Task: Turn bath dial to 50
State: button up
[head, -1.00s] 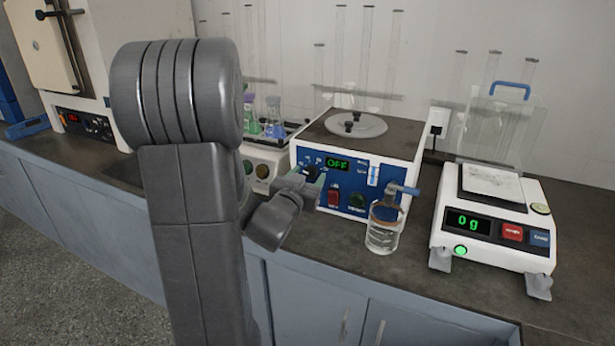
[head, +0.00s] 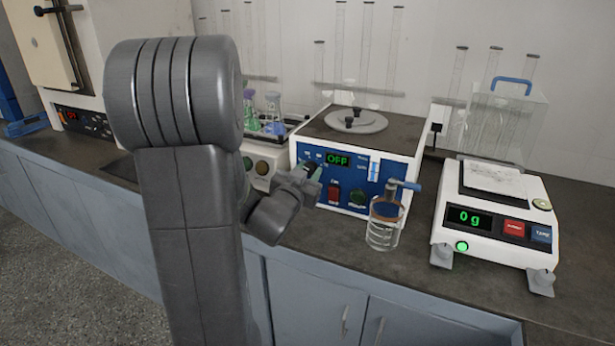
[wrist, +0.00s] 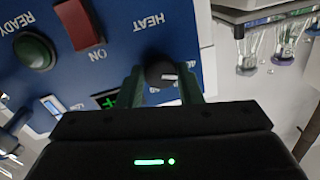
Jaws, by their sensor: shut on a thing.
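The bath (head: 372,188) is a white box with a blue front panel and a round lid on top. Its green display (head: 338,159) reads OFF. The black bath dial (wrist: 161,74) shows in the wrist view, with a pale mark on its side. My gripper (wrist: 160,82) has one finger on each side of the dial and is shut on it. In the head view my gripper (head: 309,171) is at the panel's left part and hides most of the dial. A red ON switch (wrist: 78,24) and a green READY button (wrist: 34,51) are on the panel.
A glass bottle with a blue-handled top (head: 385,222) stands close in front of the bath. A balance (head: 493,217) reading 0 g is at the right. Coloured flasks (head: 263,122) stand on a unit to the left.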

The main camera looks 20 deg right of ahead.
jog(key=m+b, duration=0.4)
jog(key=b, duration=0.1)
jog(key=shift+f, duration=0.35)
jog(key=m+b, duration=0.5)
jog(key=shift+r+h, duration=0.2)
jog(key=shift+h, duration=0.2)
jog(key=o, duration=1)
